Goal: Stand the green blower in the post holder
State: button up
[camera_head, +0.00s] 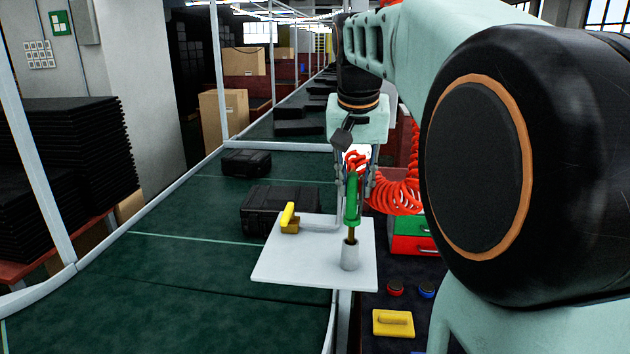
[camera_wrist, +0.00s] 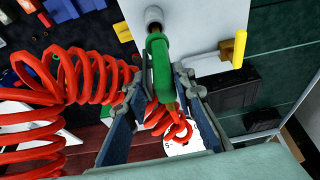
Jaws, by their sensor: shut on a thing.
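The green blower (camera_head: 352,205) hangs upright below my gripper (camera_head: 355,182), with its brass nozzle pointing down. My gripper is shut on the blower's upper part; it also shows in the wrist view (camera_wrist: 163,88). The post holder (camera_head: 350,258), a light grey cup, stands on the white board (camera_head: 300,268). The nozzle tip is at the holder's mouth; I cannot tell how far inside it is. In the wrist view the green blower (camera_wrist: 160,58) reaches toward the grey holder (camera_wrist: 154,18) and covers part of it. A red coiled hose (camera_head: 398,192) runs to the blower's top.
A yellow-handled tool (camera_head: 288,217) stands on the board, left of the holder. Black cases (camera_head: 268,207) lie on the green conveyor (camera_head: 190,255) behind. Red and green drawers (camera_head: 412,243), buttons (camera_head: 395,288) and a yellow float (camera_head: 393,323) are at the right.

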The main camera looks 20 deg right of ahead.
aim_at(354, 204)
jog(key=shift+f+b, duration=1.7)
jog(key=shift+f, duration=0.65)
jog(key=o, duration=0.9)
jog(key=shift+o, duration=0.2)
jog(key=v, duration=1.2)
jog(key=shift+s, duration=0.1)
